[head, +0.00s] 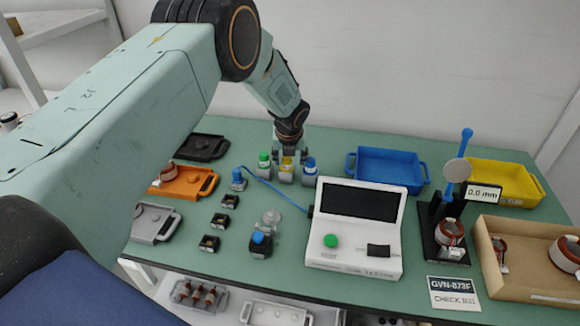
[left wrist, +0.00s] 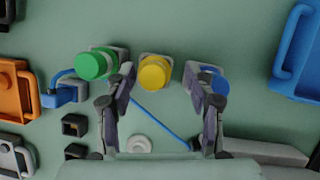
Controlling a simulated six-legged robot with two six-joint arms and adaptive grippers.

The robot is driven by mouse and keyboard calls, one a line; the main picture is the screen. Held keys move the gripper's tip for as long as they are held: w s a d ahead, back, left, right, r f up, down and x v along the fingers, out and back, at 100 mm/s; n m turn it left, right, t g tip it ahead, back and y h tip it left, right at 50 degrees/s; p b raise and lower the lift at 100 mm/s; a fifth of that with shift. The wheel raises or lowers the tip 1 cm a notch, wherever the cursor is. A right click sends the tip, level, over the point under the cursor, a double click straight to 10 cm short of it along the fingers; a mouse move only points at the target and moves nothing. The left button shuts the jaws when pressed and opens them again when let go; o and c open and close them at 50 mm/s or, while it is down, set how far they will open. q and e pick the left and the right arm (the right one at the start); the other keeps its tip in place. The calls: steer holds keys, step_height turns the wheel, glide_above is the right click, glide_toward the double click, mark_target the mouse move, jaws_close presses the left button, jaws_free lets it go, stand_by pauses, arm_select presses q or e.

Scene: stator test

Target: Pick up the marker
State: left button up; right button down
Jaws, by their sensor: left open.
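Three capped markers stand in a row at the back of the green bench in grey holders: a green one (head: 264,160), a yellow one (head: 287,164) and a blue one (head: 309,166). My left gripper (head: 288,156) points down over the yellow one. In the left wrist view its open fingers (left wrist: 159,80) lie on either side of the yellow marker (left wrist: 155,73), with nothing gripped. The green marker (left wrist: 91,65) is beside the left finger. The blue marker (left wrist: 216,82) is partly hidden behind the right finger. My right gripper is out of view.
A blue tray (head: 424,174) lies to the right. A white tester (head: 352,262) stands in front, with a blue cable running to a blue connector (head: 238,180). Black, orange and grey trays (head: 138,224) lie left. A gauge stand and cardboard box (head: 520,298) are far right.

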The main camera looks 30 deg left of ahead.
arm_select(q)
steer(key=shift+s+a, duration=0.2)
steer(key=shift+a, duration=0.2)
steer(key=shift+c, duration=0.2)
steer(key=shift+s+a, duration=0.15)
steer(key=shift+a, duration=0.05)
steer(key=shift+c, duration=1.5)
steer(key=shift+w+d, duration=0.3)
steer(key=shift+d, duration=0.15)
steer(key=c, duration=0.4)
steer(key=shift+s+a, duration=0.2)
steer(key=shift+a, duration=0.15)
jaws_close()
steer(key=shift+w+d, duration=0.1)
